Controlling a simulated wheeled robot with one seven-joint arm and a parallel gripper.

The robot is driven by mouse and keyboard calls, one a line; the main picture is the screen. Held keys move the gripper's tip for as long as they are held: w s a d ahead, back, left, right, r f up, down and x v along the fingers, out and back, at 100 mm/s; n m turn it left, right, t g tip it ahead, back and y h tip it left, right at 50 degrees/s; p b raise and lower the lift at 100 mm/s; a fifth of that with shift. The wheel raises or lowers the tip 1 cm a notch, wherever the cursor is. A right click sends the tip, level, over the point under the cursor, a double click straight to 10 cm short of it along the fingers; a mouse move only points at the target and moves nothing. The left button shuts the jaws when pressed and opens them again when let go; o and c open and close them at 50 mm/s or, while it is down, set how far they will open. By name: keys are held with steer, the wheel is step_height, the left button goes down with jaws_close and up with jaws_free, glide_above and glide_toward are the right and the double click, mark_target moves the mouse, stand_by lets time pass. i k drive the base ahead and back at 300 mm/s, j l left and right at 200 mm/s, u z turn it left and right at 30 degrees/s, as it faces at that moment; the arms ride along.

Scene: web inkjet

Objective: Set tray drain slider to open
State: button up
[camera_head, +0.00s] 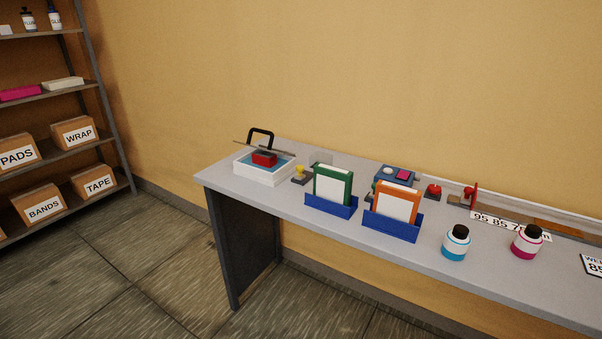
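A white tray (246,174) with a blue inside stands at the far left end of the grey workbench. A red block (264,158) with a black arched handle (261,136) and a thin rod shows over the tray. A small piece with a yellow top (299,171) sits on the bench just right of the tray; I cannot tell if it is the drain slider. Its setting is too small to read. My gripper is not in this view.
Blue holders with a green-framed card (333,186) and an orange-framed card (396,202) stand right of the tray. A cyan-banded bottle (456,243) and a magenta-banded bottle (526,242) stand near the bench (370,249) front. A shelf of boxes (74,134) is at left. The floor before the bench is clear.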

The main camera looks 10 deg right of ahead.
mark_target(299, 176)
steer(key=i+j+z, duration=0.15)
steer(key=i+j, duration=0.25)
steer(key=i+j+z, duration=0.15)
steer(key=i+j, duration=0.2)
steer(key=j, duration=0.25)
